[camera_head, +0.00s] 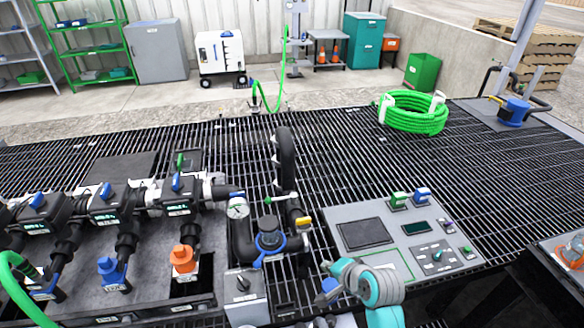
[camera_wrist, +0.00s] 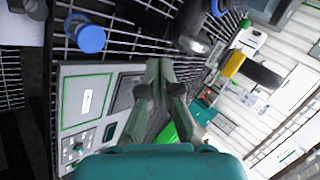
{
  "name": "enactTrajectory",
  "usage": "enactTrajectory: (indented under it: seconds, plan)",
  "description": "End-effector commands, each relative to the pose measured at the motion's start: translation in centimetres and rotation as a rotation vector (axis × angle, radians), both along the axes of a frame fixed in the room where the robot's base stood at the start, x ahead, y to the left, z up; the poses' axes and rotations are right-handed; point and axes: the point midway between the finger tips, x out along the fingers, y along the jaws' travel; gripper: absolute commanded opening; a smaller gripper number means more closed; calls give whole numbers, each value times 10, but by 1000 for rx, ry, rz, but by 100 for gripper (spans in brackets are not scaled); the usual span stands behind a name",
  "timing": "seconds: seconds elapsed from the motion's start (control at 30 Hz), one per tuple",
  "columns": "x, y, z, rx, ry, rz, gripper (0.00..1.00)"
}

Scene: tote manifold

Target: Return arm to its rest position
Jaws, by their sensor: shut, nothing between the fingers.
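My gripper (camera_wrist: 160,88) shows in the wrist view with its grey fingers together and nothing between them. In the head view my teal and grey arm (camera_head: 375,285) is folded low at the bottom, in front of the grey control panel (camera_head: 350,215). My fingertips are hard to make out there. In the wrist view the fingers overlap the edge of the same panel (camera_wrist: 75,118) in the picture. I cannot tell the distance, but no contact shows.
A pipe manifold with blue-handled valves (camera_head: 105,205) stands at left on the black grating. A gauge (camera_head: 238,208) and a blue-ringed valve (camera_head: 268,240) stand close left of my arm. A green hose coil (camera_head: 412,112) lies at back right. The grating behind the panel is mostly clear.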

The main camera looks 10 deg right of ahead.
Motion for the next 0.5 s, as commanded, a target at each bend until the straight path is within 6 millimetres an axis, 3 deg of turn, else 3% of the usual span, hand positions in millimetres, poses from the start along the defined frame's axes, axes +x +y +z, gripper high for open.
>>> enactTrajectory:
  seconds: [0.13,0.23,0.5]
  plan:
    - [-5,1,-4,-8,-5,2,0]
    - [-18,3,-15,-32,-21,10,0]
    - [-90,8,-49,-182,-126,54,0]
